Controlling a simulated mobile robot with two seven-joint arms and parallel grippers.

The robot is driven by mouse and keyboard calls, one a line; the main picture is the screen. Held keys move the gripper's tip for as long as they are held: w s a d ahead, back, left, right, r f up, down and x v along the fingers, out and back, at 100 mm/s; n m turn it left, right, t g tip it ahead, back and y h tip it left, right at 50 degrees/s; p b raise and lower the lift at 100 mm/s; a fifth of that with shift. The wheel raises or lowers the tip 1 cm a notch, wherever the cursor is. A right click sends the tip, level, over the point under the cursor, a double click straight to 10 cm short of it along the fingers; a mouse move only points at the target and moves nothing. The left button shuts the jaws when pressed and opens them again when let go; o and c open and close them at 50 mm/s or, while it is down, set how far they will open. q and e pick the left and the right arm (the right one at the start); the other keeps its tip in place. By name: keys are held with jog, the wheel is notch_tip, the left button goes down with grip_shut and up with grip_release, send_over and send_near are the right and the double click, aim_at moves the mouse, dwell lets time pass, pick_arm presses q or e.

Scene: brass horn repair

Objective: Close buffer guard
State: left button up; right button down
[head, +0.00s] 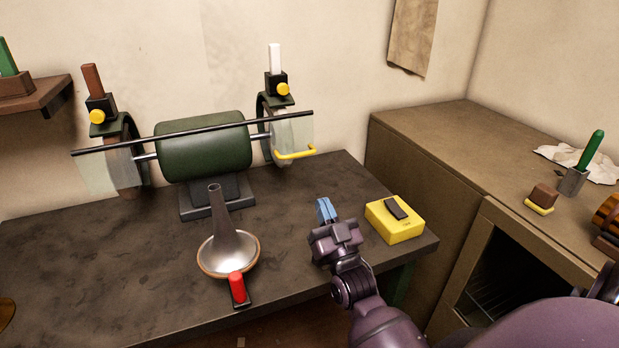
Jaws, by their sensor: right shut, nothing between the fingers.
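The buffer (203,146), a dark green motor with a wheel at each end, stands on the workbench (130,265) by the back wall. A clear guard panel (296,130) with a yellow handle (297,153) hangs in front of the right wheel. Another clear panel (97,176) is at the left wheel. A long black bar (190,134) runs across the front. My right gripper (325,206), with blue fingertips, is shut and empty, below and right of the yellow handle and apart from it. My left gripper is not in view.
A horn bell (228,250) stands on the bench left of my right gripper, with a red-handled clamp (237,288) at the front edge. A yellow switch box (396,218) is close on the right. A brown cabinet (450,140) adjoins the bench.

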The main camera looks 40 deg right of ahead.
aim_at(298, 155)
jog(key=w+f+p+x, duration=0.1)
jog(key=f+x, duration=0.1)
jog(key=x, duration=1)
jog(key=shift+w+d, duration=0.2)
jog(key=shift+w, duration=0.25)
jog(key=shift+w+d+f+t+b, duration=0.2)
jog(key=shift+w+t+b, duration=0.35)
jog(key=shift+b, duration=0.5)
jog(key=shift+r, duration=0.1)
jog(key=shift+a, duration=0.1)
